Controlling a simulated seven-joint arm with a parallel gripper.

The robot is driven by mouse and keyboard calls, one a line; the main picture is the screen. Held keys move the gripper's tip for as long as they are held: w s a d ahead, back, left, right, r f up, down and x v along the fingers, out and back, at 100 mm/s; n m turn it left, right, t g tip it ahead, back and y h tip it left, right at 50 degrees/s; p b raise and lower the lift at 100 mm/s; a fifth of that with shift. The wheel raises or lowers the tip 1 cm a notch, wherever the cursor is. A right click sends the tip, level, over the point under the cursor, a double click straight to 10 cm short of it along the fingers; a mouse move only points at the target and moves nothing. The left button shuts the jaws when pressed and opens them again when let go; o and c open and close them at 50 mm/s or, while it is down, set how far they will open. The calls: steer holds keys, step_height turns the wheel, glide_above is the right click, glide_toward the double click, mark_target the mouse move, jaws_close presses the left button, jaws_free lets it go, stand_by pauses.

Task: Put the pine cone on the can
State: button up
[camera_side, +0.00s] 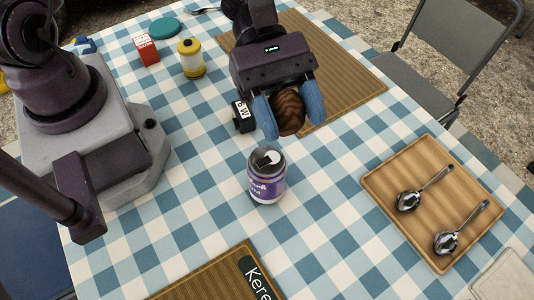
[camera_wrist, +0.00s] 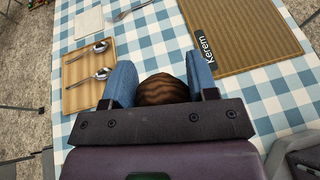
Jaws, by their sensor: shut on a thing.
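The brown pine cone (camera_side: 291,111) is held between the two blue fingers of my gripper (camera_side: 289,112). It also shows between the fingers in the wrist view (camera_wrist: 163,90), partly hidden by the gripper body. The can (camera_side: 266,175), purple and white with a dark top, stands upright on the checked tablecloth. In the side view it appears below the gripper and slightly left of it, apart from the pine cone. The can is not visible in the wrist view.
A wooden tray (camera_side: 374,184) with two spoons lies at the right. A small black block (camera_side: 243,117) stands left of the gripper. A yellow lantern (camera_side: 191,59) and red box (camera_side: 146,50) stand at the back left. Woven mats lie behind and in front. Cloth around the can is clear.

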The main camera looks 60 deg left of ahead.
mark_target(269, 168)
steer(key=shift+s+a+f+m+g+y, duration=0.15)
steer(key=shift+s+f+m+g, duration=0.3)
steer(key=shift+f, duration=0.75)
steer(key=shift+s+f+m+g+y, duration=0.1)
steer(key=shift+s+f+m+g, duration=0.35)
steer(key=shift+f, duration=0.75)
steer(key=shift+s+a+f+m+g+y, duration=0.15)
steer(key=shift+s+f+m+g, duration=0.3)
steer(key=shift+f, duration=0.75)
steer(key=o, duration=0.9)
